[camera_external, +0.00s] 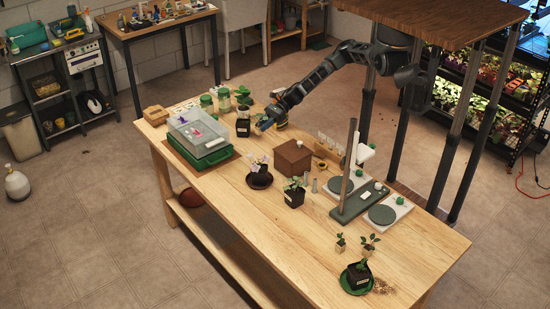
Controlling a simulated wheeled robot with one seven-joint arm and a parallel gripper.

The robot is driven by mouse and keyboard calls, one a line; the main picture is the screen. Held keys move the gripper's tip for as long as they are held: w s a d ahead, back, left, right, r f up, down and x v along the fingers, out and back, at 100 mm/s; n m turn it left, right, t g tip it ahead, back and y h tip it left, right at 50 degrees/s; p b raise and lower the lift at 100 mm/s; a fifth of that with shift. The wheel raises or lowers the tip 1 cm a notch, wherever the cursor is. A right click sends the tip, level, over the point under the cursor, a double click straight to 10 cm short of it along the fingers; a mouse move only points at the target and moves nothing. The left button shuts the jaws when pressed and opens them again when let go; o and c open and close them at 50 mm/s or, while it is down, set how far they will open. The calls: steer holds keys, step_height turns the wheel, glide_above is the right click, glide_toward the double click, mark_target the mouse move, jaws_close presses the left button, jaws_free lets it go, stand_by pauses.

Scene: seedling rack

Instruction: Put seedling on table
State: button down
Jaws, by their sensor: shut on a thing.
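My arm reaches in from the upper right, and my gripper (259,124) is low over the back part of the wooden table (225,185). It is shut on a seedling in a dark pot with a pale label (243,127), at its left. The pot looks upright and at about table height; I cannot tell whether it touches the top. The fingertips are small and partly hidden.
A clear box on a green base (205,148) stands left of my gripper. Jars (208,106) stand behind it. The front-left tabletop is clear.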

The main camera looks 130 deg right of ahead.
mark_target(263, 146)
steer(key=f, duration=0.3)
steer(key=s+d+f, duration=0.1)
steer(key=f, duration=0.6)
steer(key=shift+s+d, duration=0.2)
steer(key=shift+d, duration=0.2)
steer(key=shift+f, duration=0.15)
steer(key=c, duration=0.9)
jaws_free()
steer(key=shift+o, duration=0.2)
